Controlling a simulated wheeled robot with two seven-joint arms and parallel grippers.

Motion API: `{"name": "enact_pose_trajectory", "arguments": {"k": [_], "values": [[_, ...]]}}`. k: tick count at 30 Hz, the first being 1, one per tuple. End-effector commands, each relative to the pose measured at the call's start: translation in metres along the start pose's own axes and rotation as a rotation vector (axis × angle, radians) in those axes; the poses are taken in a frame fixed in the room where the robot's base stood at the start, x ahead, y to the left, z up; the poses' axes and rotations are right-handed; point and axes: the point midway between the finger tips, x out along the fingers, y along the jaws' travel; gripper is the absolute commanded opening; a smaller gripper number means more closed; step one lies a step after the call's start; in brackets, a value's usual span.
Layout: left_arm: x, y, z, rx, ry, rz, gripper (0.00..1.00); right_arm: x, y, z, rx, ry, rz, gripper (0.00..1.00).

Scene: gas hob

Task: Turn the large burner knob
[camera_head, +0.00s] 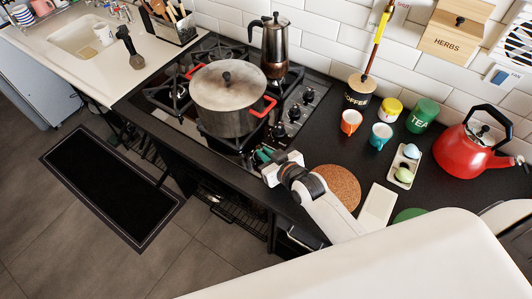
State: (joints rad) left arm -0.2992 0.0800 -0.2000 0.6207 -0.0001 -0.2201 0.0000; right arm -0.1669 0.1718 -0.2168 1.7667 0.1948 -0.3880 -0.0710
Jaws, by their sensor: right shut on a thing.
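The gas hob (165,122) is black, with a row of black knobs along its right side. Three knobs show clearly: a far one (308,95), a middle one (294,112) and a nearer one (280,130). My right gripper (264,156) is at the near end of this row, past the nearer visible knob. It is shut on what appears to be the front knob, which its fingers hide. I cannot tell that knob's angle, or which knob serves the large burner. My left gripper is not in view.
A large lidded pot (228,98) with red handles stands on the hob close to my right gripper. A moka pot (274,48) stands behind it. Cups, a cork mat (338,187) and a red kettle (468,150) occupy the counter at right.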

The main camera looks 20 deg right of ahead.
Motion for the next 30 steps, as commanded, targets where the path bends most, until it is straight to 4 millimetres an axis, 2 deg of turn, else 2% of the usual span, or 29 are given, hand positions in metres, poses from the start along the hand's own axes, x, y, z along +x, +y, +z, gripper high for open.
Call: {"name": "enact_pose_trajectory", "arguments": {"k": [11,24,30], "values": [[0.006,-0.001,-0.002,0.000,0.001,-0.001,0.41,0.002,-0.003,0.002,-0.062,-0.008,0.125,0.00],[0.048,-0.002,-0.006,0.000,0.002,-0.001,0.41,0.004,-0.006,0.002,-0.145,-0.015,0.338,0.00],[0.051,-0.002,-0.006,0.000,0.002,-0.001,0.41,0.002,-0.008,0.003,-0.150,-0.007,0.364,0.00]]}}
